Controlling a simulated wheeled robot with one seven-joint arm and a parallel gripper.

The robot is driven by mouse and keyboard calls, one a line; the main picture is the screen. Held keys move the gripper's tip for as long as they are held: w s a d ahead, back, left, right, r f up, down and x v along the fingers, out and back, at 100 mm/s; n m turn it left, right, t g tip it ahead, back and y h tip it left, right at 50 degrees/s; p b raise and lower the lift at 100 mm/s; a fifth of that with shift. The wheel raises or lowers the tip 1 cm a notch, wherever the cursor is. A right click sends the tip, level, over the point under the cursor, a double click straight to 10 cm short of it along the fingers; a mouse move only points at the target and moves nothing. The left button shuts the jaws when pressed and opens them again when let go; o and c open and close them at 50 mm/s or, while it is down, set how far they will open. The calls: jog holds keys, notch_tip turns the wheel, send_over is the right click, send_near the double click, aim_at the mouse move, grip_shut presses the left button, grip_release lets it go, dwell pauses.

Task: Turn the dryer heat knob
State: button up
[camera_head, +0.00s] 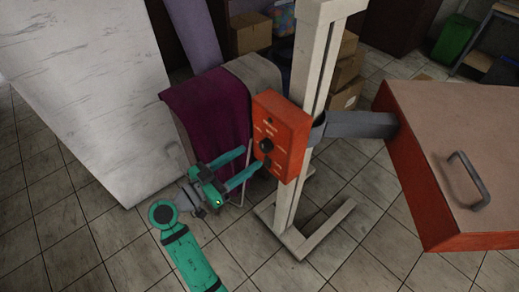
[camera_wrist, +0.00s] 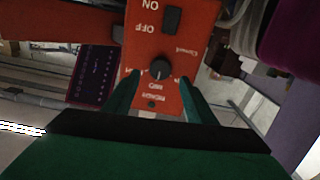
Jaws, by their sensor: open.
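The dryer heat knob (camera_head: 266,145) is a round black dial on the front of an orange control box (camera_head: 290,118), which is fixed to a pale upright post. In the wrist view the knob (camera_wrist: 160,68) has a light pointer mark and printed labels around it. My gripper (camera_head: 251,159) is open in front of the box, with its teal fingers pointing at the panel. In the wrist view my gripper (camera_wrist: 160,79) has a fingertip on each side of the knob. I cannot tell whether either finger touches it.
A black switch (camera_wrist: 171,20) marked ON and OFF is on the same panel. A purple cloth (camera_head: 208,115) hangs close to the left of the box. The orange dryer head (camera_head: 455,150) with a metal handle stands to the right. Tiled floor is clear in front.

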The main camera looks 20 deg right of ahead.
aim_at(263, 148)
jog(key=shift+x, duration=3)
jog(key=c, duration=1)
